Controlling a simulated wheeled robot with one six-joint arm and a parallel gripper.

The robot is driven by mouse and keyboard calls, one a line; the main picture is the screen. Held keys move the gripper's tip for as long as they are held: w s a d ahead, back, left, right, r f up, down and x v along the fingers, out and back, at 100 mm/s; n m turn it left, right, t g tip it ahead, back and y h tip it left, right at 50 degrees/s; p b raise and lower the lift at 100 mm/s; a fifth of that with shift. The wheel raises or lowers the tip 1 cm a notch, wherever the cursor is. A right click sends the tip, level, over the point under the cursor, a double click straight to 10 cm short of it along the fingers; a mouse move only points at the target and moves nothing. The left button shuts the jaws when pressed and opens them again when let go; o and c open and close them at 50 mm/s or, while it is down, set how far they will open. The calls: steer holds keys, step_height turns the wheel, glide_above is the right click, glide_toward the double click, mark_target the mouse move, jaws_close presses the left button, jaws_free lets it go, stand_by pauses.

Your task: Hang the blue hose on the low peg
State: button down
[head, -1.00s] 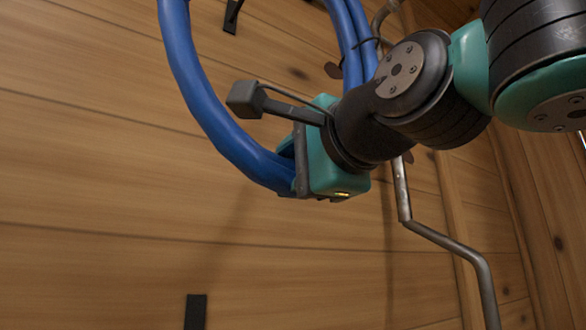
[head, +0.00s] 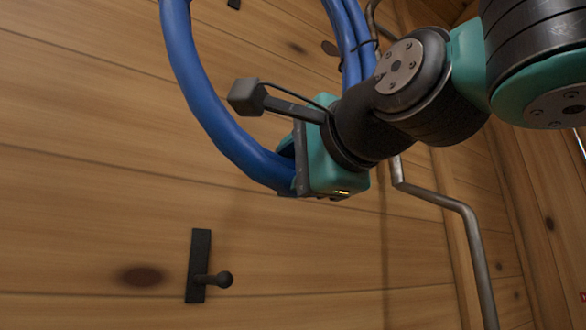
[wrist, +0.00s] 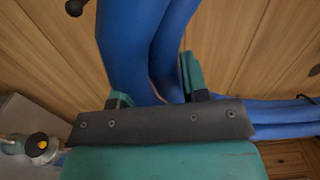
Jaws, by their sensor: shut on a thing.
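The blue hose (head: 205,110) is a thick coil, and its top runs out of the head view. My gripper (head: 292,165) is shut on the bottom of the coil, which hangs upright in front of the wall. In the wrist view the hose (wrist: 140,40) passes between my fingers (wrist: 160,92). The low peg (head: 212,279) is a dark plate with a round-ended pin on the wall, below and left of my gripper, apart from the hose and bare. A dark knob (wrist: 75,7) shows at the top of the wrist view; I cannot tell which peg it belongs to.
A bent metal pipe (head: 466,212) runs down the plank wall (head: 90,200) right of my gripper. Another dark fitting (head: 234,4) is cut off at the top. Wall around the low peg is clear.

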step_height(320, 180, down, 17)
steer(key=b, duration=1.7)
steer(key=shift+s+d, duration=0.2)
steer(key=shift+f, duration=0.15)
step_height(320, 180, down, 30)
steer(key=b, duration=3)
steer(key=shift+s+d, duration=0.2)
steer(key=shift+s, duration=0.05)
